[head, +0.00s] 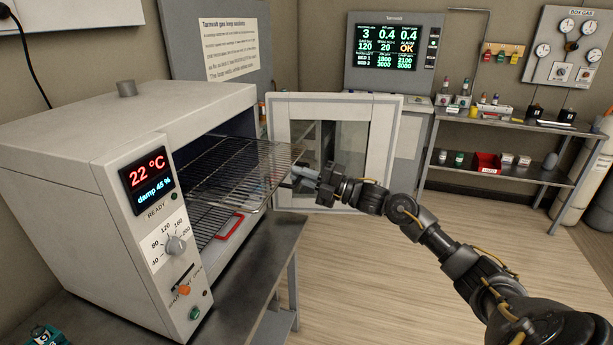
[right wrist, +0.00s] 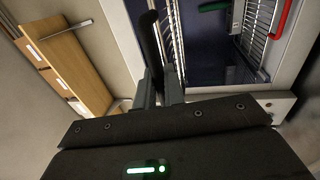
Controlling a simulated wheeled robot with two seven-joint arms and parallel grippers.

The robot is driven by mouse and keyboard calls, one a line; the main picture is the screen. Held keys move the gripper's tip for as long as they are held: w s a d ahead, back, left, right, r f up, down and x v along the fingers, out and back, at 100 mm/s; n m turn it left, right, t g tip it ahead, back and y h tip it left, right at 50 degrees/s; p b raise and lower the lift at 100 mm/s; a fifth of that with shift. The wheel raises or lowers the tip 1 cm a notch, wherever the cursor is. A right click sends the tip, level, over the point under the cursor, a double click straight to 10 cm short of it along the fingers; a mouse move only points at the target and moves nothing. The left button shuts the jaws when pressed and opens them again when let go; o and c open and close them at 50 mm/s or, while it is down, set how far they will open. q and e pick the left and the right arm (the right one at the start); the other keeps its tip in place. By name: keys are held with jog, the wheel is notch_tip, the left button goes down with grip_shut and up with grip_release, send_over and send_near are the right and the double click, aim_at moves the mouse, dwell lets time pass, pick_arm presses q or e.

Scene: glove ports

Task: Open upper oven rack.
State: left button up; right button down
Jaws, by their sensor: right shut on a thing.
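The oven (head: 75,150) stands at the left with its front open. The upper oven rack (head: 230,163), a wire shelf, sticks out through the opening. The lower rack (head: 203,208) with a red handle (head: 229,227) lies below it. My right gripper (head: 303,174) is at the front edge of the upper rack, shut on it. In the right wrist view, the gripper fingers (right wrist: 160,88) close by a dark bar (right wrist: 151,42), and the red handle (right wrist: 283,18) shows at upper right. The exact grip is hard to make out. My left gripper is out of view.
The oven door (head: 383,150) stands open behind my right gripper. The oven sits on a dark metal table (head: 262,262). A shelf bench (head: 500,122) with small items stands at the back right. The wooden floor between is clear.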

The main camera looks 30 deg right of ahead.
jog(key=shift+s, duration=0.1)
jog(key=c, duration=1.6)
grip_release()
jog(key=shift+d, duration=0.1)
jog(key=shift+b+v, duration=2.05)
jog(key=shift+v, duration=3.35)
jog(key=shift+f, duration=0.1)
